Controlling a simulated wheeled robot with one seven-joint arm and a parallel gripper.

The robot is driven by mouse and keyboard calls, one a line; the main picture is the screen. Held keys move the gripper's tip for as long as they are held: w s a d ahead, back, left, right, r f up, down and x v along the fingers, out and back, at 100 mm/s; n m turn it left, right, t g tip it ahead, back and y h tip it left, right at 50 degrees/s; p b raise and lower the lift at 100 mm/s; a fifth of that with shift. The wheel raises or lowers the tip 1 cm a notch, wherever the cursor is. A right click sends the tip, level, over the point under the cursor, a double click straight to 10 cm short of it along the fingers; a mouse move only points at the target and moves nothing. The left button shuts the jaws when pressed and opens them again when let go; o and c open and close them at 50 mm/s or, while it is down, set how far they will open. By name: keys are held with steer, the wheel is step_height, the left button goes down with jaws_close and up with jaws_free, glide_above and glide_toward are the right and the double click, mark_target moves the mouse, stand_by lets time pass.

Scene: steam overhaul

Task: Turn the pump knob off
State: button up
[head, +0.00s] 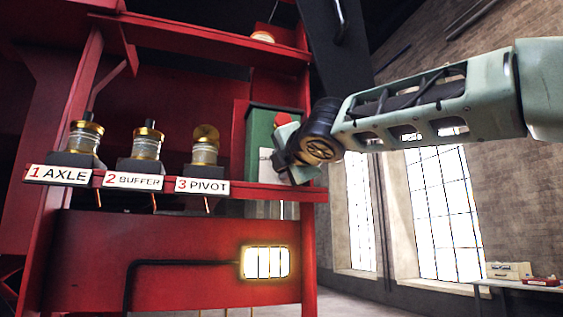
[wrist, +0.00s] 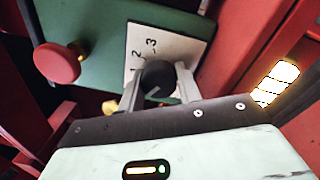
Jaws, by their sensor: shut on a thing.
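A green box (head: 262,133) stands at the right end of the red shelf, and its green face (wrist: 108,30) fills the top of the wrist view. A black round knob (wrist: 157,76) sits in front of a white plate (wrist: 172,42) marked 1, 2, 3. My gripper (wrist: 160,82) is shut on this black knob, one finger on each side. A red round knob (wrist: 57,63) on a brass stem stands to its left, apart from the fingers. The red knob also shows in the head view (head: 282,120). No visible label tells which knob is the pump's.
Three brass-topped glass cups stand left of the box behind signs: 1 AXLE (head: 60,174), 2 BUFFER (head: 134,181) and 3 PIVOT (head: 202,186). The red shelf edge (head: 262,192) runs below. A lit lamp (head: 265,262) is on the lower red panel. A side table (head: 515,286) stands far right.

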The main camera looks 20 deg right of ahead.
stand_by(0.5)
steer(key=o, duration=1)
steer(key=shift+c, duration=0.2)
steer(key=s+b, duration=1.3)
steer(key=s, duration=0.4)
steer(key=shift+s+f, duration=0.25)
steer(key=shift+f, duration=0.05)
steer(key=shift+d, duration=0.1)
